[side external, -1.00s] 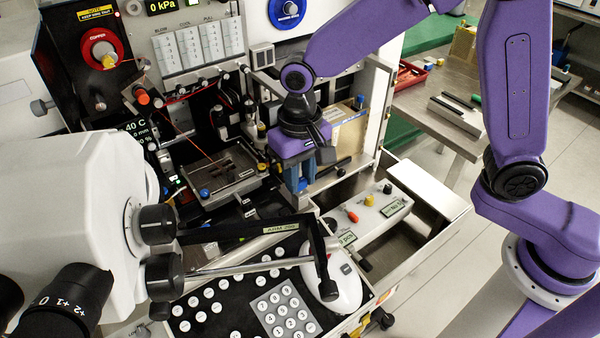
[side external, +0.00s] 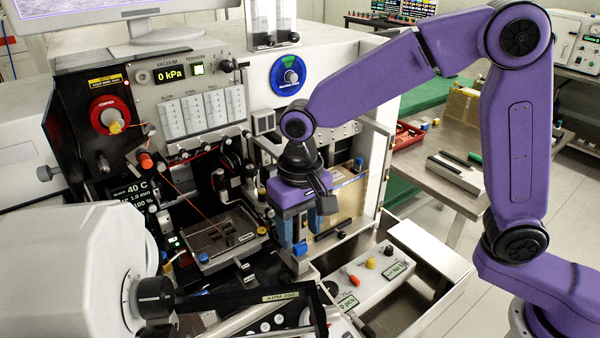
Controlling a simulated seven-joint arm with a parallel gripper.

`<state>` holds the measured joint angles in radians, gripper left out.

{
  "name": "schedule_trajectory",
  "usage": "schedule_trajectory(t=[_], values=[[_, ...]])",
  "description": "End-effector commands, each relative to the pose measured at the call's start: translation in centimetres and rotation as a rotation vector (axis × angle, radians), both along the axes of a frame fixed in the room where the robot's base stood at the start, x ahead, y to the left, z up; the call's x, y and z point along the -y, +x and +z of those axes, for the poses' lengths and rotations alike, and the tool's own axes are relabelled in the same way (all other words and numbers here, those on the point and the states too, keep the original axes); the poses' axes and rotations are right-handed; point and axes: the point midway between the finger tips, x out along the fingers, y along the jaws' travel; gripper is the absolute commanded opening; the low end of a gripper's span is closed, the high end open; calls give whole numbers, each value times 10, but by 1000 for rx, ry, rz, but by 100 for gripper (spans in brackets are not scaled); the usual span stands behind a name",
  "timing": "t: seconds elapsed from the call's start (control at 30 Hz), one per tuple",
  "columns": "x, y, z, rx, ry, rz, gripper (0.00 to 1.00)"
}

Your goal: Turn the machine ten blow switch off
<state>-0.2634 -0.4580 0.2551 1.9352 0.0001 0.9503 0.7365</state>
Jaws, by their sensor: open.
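A panel above carries several white flow scales (side external: 196,112), one labelled BLOW. My gripper (side external: 300,248) points down with blue fingers, left of the control box and right of the metal work stage. It is open, and I see nothing held between the fingers.
The metal work stage (side external: 226,238) is just left of my gripper. A white microscope (side external: 75,275) and a black bar (side external: 250,297) fill the lower left foreground. A cardboard-coloured box (side external: 345,205) stands close behind my gripper. A steel tray edge (side external: 425,245) lies to the right.

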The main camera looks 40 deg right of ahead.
Motion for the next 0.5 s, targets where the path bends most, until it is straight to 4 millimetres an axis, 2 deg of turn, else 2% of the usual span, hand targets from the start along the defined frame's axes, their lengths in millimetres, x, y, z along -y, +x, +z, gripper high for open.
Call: schedule_trajectory(t=[0.1,0.5], values=[[-1,1,27,6,5,-1,53],[0,1,110,5,4,-1,53]])
